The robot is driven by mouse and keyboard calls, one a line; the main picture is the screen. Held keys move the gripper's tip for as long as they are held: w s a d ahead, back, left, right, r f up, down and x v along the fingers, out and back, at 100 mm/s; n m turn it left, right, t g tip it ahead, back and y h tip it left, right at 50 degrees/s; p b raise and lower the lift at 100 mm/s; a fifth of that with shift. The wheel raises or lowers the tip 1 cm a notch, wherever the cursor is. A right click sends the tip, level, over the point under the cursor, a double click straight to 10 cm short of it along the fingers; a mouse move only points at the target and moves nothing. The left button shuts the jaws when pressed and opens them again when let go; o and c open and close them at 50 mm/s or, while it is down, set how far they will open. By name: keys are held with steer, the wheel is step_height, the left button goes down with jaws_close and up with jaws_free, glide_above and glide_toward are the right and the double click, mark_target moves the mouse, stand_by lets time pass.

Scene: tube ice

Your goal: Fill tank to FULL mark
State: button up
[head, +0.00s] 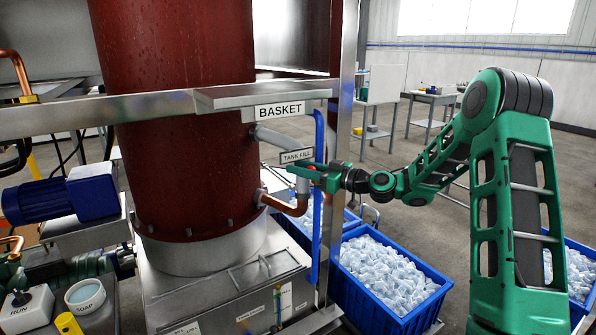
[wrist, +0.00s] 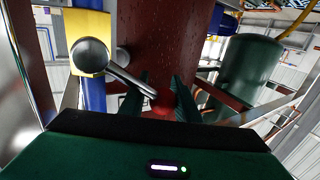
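The large dark red tank (head: 180,100) stands upright at left of centre, and its wet-looking wall also fills the middle of the wrist view (wrist: 160,50). A sign reading TANK FILL (head: 297,156) sits beside a blue vertical pipe (head: 319,130) and a copper elbow (head: 285,205). My gripper (head: 308,170) is just below that sign. In the wrist view its two green fingers (wrist: 160,88) stand apart with a small red piece (wrist: 162,104) between them; contact with it is unclear. No FULL mark or water level can be made out.
A BASKET sign (head: 280,111) hangs on the metal frame just above. Blue crates of ice (head: 437,292) stand on the floor at right. A metal lever (wrist: 125,72) with a round hub is close to the left finger. A RUN box (head: 30,308) is at lower left.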

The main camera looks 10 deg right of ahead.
jaws_close()
step_height(320, 180, down, 7)
steer(key=a+n+g+h, duration=0.1)
steer(key=n+h, duration=0.2)
steer(key=n, duration=0.2)
steer(key=shift+s+a+n+g+h, duration=0.15)
steer(key=shift+s+n+g+h, duration=0.15)
steer(key=shift+s+n+h, duration=0.1)
steer(key=shift+f, duration=0.15)
stand_by(0.3)
steer(key=o, duration=0.6)
jaws_free()
steer(key=shift+c, duration=0.2)
steer(key=shift+w, duration=0.1)
steer(key=shift+d, duration=0.2)
